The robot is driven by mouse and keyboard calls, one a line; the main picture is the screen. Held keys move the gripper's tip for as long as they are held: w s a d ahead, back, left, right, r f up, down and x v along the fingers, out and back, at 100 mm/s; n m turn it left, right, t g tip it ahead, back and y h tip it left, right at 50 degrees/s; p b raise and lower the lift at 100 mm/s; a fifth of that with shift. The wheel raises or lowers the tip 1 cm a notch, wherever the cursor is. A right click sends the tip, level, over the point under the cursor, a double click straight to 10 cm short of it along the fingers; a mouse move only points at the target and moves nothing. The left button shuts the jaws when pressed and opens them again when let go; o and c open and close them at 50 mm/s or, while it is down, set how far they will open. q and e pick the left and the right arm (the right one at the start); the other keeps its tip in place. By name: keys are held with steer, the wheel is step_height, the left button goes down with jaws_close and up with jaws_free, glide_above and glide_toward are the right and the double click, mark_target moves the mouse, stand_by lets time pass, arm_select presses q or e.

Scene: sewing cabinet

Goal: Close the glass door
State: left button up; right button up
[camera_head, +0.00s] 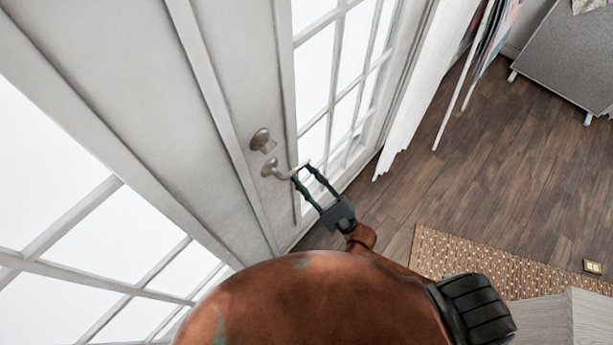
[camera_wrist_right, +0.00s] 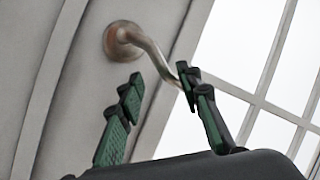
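The white glass door (camera_head: 285,110) stands at the upper middle of the head view, with a grid of bright panes. It carries a metal lever handle (camera_head: 269,167) below a round lock (camera_head: 261,140). The handle's round base (camera_wrist_right: 123,40) and bent lever also show in the wrist view. My right gripper (camera_head: 301,172) is at the lever's free end. Its green and black fingers (camera_wrist_right: 158,82) are spread apart, and the lever's end reaches the right-hand finger in the wrist view. I cannot tell whether they touch. My left gripper is not in view.
More white-framed glass panes (camera_head: 85,235) fill the lower left. White and coloured hanging sheets (camera_head: 425,80) are right of the door. A grey cabinet (camera_head: 570,50) stands at the upper right. A patterned rug (camera_head: 450,255) lies on the wooden floor (camera_head: 510,170), which is clear in the middle.

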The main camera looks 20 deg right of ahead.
steer(key=v, duration=1.2)
stand_by(0.3)
